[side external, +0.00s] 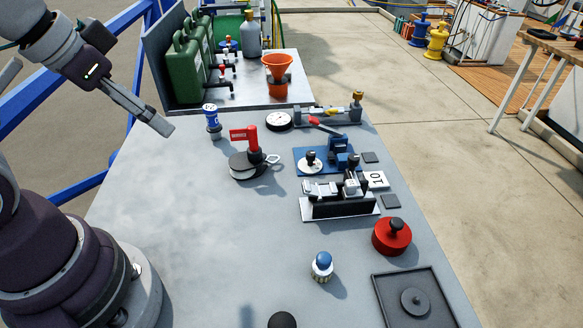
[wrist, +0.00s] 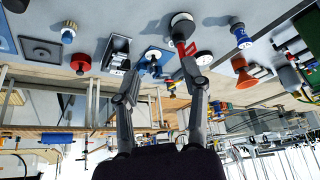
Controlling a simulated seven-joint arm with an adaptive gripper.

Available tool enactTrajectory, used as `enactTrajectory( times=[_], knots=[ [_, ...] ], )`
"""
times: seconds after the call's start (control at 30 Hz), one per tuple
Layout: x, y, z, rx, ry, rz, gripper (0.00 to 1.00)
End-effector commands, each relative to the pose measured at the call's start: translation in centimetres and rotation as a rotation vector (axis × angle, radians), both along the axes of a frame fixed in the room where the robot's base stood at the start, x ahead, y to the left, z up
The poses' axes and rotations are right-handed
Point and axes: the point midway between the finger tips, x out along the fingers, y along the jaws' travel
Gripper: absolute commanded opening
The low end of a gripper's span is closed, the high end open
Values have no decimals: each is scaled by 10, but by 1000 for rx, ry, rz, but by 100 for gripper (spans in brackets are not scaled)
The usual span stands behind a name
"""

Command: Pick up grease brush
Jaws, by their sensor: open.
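My gripper (side external: 167,128) is raised at the upper left in the side view, over the left edge of the bench, and touches nothing. In the wrist view its two fingers (wrist: 160,66) are spread with nothing held between them. No object is clearly recognisable as the grease brush. A small blue-knobbed piece with a pale ribbed base (side external: 321,267) stands upright at the front of the bench and may be it, but I cannot tell. It is well apart from my gripper. A blue and white upright piece (side external: 212,122) stands nearer my gripper.
The grey bench (side external: 150,210) is clear at the left. A red-handled winch (side external: 250,160), a blue clamp fixture (side external: 338,150), a red round pot (side external: 391,237) and a dark tray (side external: 440,290) stand on it. An orange funnel (side external: 278,68) and green cans (side external: 187,65) stand behind.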

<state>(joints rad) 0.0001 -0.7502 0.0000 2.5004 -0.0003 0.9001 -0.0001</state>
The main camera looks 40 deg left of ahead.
Motion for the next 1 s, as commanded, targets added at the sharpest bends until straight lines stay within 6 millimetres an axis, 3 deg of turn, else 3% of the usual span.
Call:
enactTrajectory(
  times=[0.23,0.3,0.67,0.83,1.0],
  knots=[
    [0,0,0,0,0,0,44],
    [0,0,0,0,0,0,53],
    [6,-5,3,15,22,-62,54],
    [46,-49,7,122,149,-476,54],
    [80,-119,-20,250,274,-980,54]
  ],
)
